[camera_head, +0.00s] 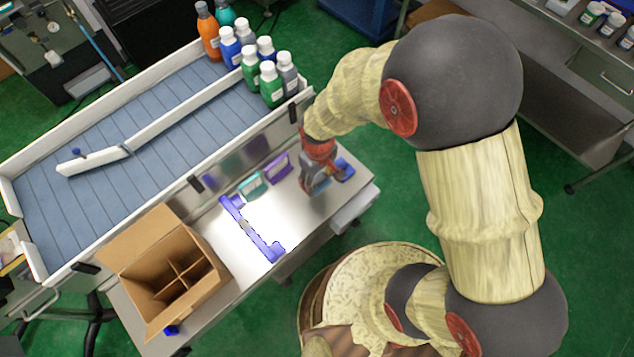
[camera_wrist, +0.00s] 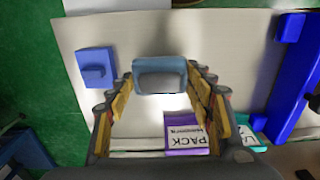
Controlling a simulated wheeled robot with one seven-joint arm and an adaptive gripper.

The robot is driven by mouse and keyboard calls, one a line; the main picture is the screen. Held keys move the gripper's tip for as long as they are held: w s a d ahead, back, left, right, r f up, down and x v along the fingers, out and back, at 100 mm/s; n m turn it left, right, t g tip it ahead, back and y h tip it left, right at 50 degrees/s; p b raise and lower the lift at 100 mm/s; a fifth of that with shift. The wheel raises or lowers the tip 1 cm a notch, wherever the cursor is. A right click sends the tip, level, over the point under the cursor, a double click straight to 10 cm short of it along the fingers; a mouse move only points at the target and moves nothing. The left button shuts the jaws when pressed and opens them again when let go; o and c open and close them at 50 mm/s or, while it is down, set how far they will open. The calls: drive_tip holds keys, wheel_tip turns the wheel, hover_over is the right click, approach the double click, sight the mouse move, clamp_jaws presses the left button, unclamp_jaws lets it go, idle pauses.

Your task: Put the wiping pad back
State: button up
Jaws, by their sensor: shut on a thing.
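My gripper (camera_head: 312,184) is low over the right part of the metal table, and it also shows in the wrist view (camera_wrist: 161,78). A blue block with a small raised tab (camera_wrist: 97,68) sits on the table left of the fingers in the wrist view. It shows right of my gripper in the head view (camera_head: 345,168).
Purple (camera_head: 278,167) and teal (camera_head: 251,184) labelled packs stand along the back panel. A long blue bar fixture (camera_head: 262,238) and an open divided carton (camera_head: 165,270) are to the left. Several bottles (camera_head: 250,65) stand on the conveyor behind. The bright tabletop beside the bar is clear.

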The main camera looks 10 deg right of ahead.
sight(317, 177)
drive_tip(key=shift+w+f+b, duration=0.35)
drive_tip(key=shift+w+f, duration=0.6)
drive_tip(key=shift+f, duration=0.25)
wheel_tip(317, 177, down, 3)
drive_tip(key=shift+w+f+b, duration=0.1)
drive_tip(key=shift+f+b, duration=0.05)
drive_tip(key=shift+b, duration=0.8)
drive_tip(key=o, duration=1.1)
